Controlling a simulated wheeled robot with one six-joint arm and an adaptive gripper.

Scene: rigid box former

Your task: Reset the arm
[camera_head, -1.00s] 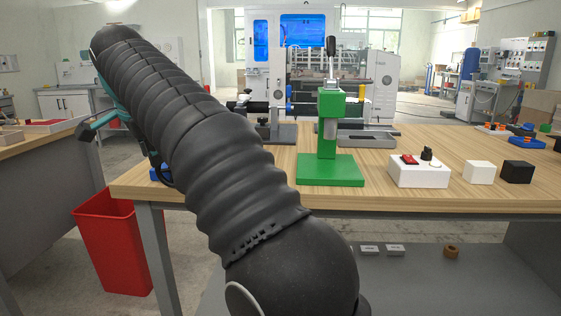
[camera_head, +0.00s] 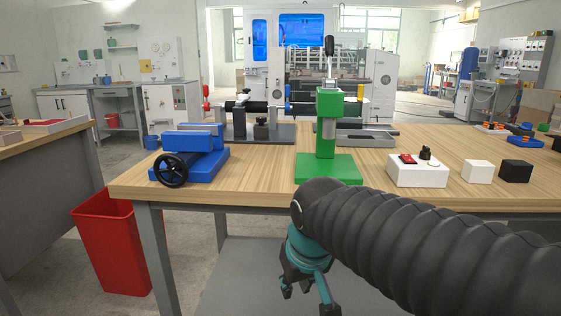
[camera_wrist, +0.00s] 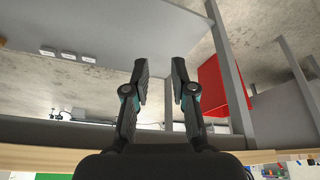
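My gripper (camera_head: 306,282) hangs at the end of my black-sleeved arm, in front of the table's near edge and below its top in the head view. In the wrist view my gripper (camera_wrist: 159,84) shows two dark fingers standing apart, with nothing between them. The wooden table (camera_head: 255,192) lies behind the arm. My arm comes in from the right and crosses in front of the table's lower front.
A green press (camera_head: 328,168), a blue vise (camera_head: 200,155), a white box with a red button (camera_head: 418,176), a white cube (camera_head: 478,172) and a black cube (camera_head: 515,172) stand on the table. A red bin (camera_head: 112,240) stands at the left; it also shows in the wrist view (camera_wrist: 215,82).

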